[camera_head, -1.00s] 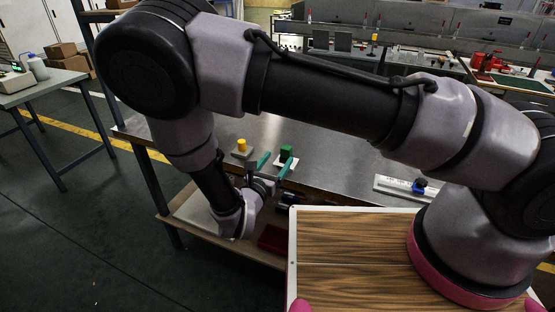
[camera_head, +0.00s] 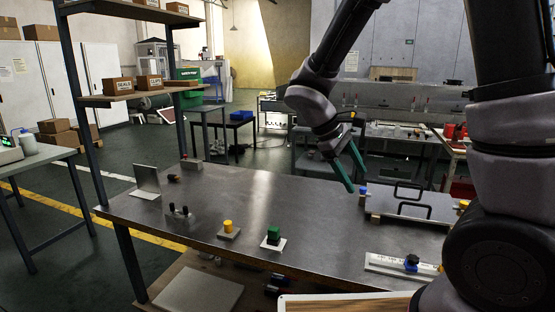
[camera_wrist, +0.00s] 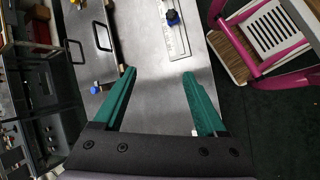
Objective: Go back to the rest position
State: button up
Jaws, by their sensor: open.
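My gripper (camera_head: 354,168) is raised above the back right part of the steel workbench (camera_head: 310,215) in the head view. Its two green fingers are apart and hold nothing. In the wrist view my gripper (camera_wrist: 158,75) also shows open, with bare bench top between its fingers. No object touches the fingers.
The bench holds a yellow button block (camera_head: 228,228), a green button block (camera_head: 273,236), a plate with black handles (camera_head: 410,204) and a rail with a blue knob (camera_head: 411,262). A shelf rack (camera_head: 140,97) stands at the left.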

jog(key=s+d+r+m+t+y, duration=0.3)
jog(key=r+m, duration=0.3)
jog(key=r, duration=0.3)
jog(key=s+d+r+m+t+y, duration=0.3)
jog(key=s+r+m+y, duration=0.2)
jog(key=r+m, duration=0.2)
jog(key=shift+s+d+r+t, duration=0.2)
jog(key=shift+s+r+t, duration=0.1)
jog(key=shift+r, duration=0.9)
